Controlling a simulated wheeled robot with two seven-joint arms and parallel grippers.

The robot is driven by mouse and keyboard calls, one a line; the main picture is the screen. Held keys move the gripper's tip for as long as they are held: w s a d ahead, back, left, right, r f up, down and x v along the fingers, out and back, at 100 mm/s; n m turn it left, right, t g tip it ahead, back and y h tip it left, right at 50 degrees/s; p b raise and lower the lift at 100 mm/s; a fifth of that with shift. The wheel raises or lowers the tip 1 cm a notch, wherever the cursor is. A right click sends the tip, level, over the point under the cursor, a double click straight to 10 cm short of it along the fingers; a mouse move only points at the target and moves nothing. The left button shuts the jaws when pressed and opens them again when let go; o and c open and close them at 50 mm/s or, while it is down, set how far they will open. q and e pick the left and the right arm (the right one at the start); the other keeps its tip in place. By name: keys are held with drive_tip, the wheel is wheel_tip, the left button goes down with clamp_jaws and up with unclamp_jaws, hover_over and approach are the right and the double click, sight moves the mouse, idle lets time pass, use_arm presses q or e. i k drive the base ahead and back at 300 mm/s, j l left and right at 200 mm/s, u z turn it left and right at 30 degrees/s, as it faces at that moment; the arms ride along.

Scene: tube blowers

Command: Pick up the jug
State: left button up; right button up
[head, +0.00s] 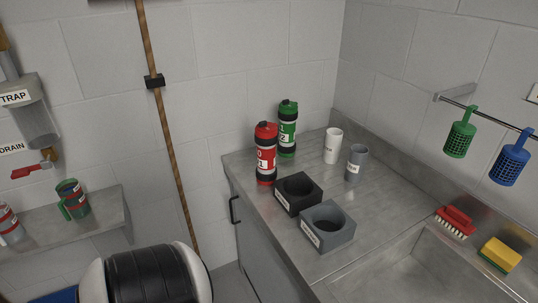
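A green jug-like vessel (75,199) with a side handle and red markings stands upright on the grey metal shelf (108,217) at the left. A grey vessel (9,223) with a red band is cut off by the left edge of the picture on the same shelf. I cannot tell from labels which of the two is the jug. Neither of my grippers shows in the head view, and nothing is seen touching either vessel.
A trap vessel (35,122) and a red-handled drain valve (31,170) hang above the shelf. The steel counter (375,205) holds red (265,153) and green (288,128) bottles, two cups, and black (298,193) and grey (327,227) holders. A sink (420,275) lies at the right.

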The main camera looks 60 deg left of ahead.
sight(69, 191)
drive_tip(key=u, duration=3.25)
